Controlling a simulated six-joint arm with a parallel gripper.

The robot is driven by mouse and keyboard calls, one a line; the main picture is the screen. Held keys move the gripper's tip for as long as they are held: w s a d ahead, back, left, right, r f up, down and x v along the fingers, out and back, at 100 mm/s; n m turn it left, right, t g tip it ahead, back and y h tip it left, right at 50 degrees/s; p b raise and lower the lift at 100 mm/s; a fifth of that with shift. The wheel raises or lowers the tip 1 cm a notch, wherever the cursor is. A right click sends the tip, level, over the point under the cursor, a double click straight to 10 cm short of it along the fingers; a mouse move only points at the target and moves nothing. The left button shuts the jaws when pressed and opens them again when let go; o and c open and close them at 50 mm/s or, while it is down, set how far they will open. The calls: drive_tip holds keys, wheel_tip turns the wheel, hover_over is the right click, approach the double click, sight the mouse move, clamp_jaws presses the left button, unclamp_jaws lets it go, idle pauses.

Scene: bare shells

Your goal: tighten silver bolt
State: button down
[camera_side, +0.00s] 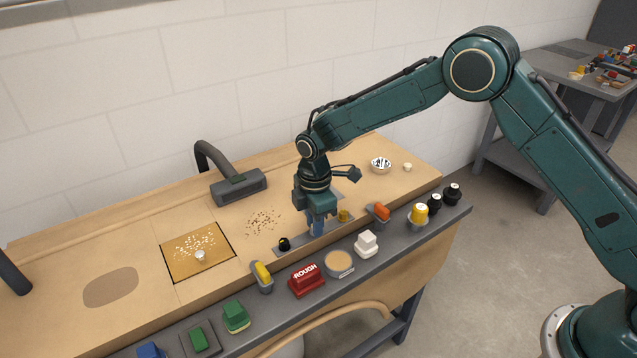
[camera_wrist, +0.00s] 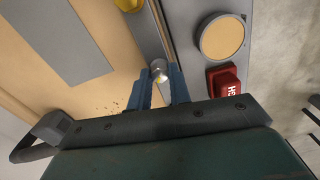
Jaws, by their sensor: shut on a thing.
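The silver bolt (camera_wrist: 158,66) shows in the wrist view as a small shiny round head on a narrow grey strip (camera_wrist: 148,36). My gripper (camera_wrist: 160,78) has its two blue fingers on either side of the bolt and is shut on it. In the side view my gripper (camera_side: 317,230) points straight down over the same grey strip (camera_side: 300,247), and its fingers hide the bolt. The bolt's lower end is hidden, so I cannot tell how deep it sits.
A black knob (camera_side: 284,243) and a yellow knob (camera_side: 343,215) flank my gripper on the strip. A red ROUGH block (camera_side: 306,281), a round tan pad (camera_side: 339,263) and a white block (camera_side: 366,244) stand along the front ledge. A grey lamp-like fixture (camera_side: 238,187) stands behind.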

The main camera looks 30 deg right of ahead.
drive_tip(key=m, duration=0.4)
drive_tip(key=shift+m, duration=0.3)
drive_tip(key=m, duration=0.3)
drive_tip(key=shift+m, duration=0.4)
drive_tip(key=m, duration=0.4)
drive_tip(key=shift+w, duration=0.1)
drive_tip(key=m, duration=0.4)
drive_tip(key=shift+m, duration=0.4)
drive_tip(key=c, duration=1.3)
unclamp_jaws()
drive_tip(key=shift+r, duration=0.1)
